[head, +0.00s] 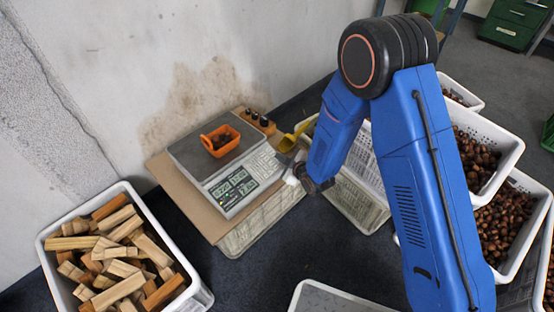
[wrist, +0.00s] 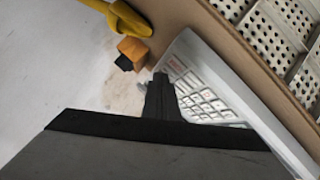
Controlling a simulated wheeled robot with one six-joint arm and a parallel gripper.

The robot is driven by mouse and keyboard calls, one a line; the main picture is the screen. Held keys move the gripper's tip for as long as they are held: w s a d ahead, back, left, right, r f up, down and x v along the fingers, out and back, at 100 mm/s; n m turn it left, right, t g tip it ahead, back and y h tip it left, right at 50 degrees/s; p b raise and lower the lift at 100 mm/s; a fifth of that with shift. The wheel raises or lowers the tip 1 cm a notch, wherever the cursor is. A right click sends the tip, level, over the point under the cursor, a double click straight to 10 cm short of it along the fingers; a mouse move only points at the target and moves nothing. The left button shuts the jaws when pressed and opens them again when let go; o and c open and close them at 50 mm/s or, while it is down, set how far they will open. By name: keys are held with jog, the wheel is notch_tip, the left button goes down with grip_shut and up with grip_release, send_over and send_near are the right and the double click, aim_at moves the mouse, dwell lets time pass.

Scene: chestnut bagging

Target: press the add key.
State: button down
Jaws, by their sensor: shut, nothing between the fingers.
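The grey scale (head: 189,153) stands on a brown board, with lit displays (head: 234,188) and a keypad (head: 263,165) on its front panel. In the wrist view the white keypad (wrist: 208,103) shows at an angle, partly covered by my gripper. The key labels are too small to read, so I cannot tell which key is add. My gripper (head: 290,168) is at the keypad's right end in the head view. In the wrist view its dark fingers (wrist: 160,80) are shut and empty, beside or over the keys. Whether they touch a key I cannot tell.
An orange basket (head: 220,140) sits on the scale pan. A crate of wood pieces (head: 199,297) stands left; chestnut crates (head: 505,145) stand right. The wall is close behind.

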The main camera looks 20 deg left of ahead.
jog(key=shift+f, duration=0.15)
dwell(0.6)
jog(key=shift+d+r, duration=0.15)
jog(key=shift+r, duration=0.55)
jog(key=shift+s+d+r, duration=0.15)
jog(key=shift+d+r, duration=0.1)
jog(key=shift+r, duration=0.55)
jog(key=shift+s+d+r, duration=0.1)
jog(key=shift+d+r, duration=0.15)
jog(key=shift+r, duration=0.55)
jog(key=shift+s+d+r, duration=0.15)
jog(key=shift+d+r, duration=0.1)
jog(key=shift+r, duration=0.55)
